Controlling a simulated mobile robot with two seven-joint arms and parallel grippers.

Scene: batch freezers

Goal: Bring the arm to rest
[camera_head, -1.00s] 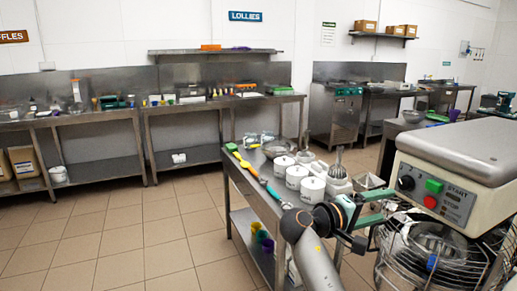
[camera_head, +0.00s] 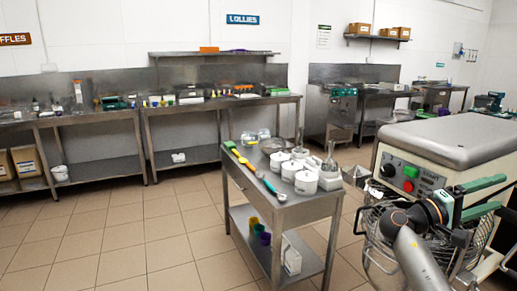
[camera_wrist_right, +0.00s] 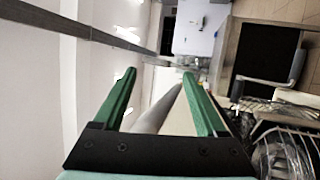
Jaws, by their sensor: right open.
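My right gripper (camera_head: 490,198) is in the lower right of the head view, in front of the machine with the grey lid. Its two green fingers are apart with nothing between them. The same open fingers show in the right wrist view (camera_wrist_right: 160,92), with no object held between them. My left gripper is not in the head view.
The beige machine (camera_head: 405,160) with a wire guard (camera_head: 372,232) stands close by my right arm. A steel table (camera_head: 290,215) with white tubs (camera_head: 306,182) and utensils stands left of it. Benches (camera_head: 180,108) line the back wall. Tiled floor (camera_head: 110,235) is clear at left.

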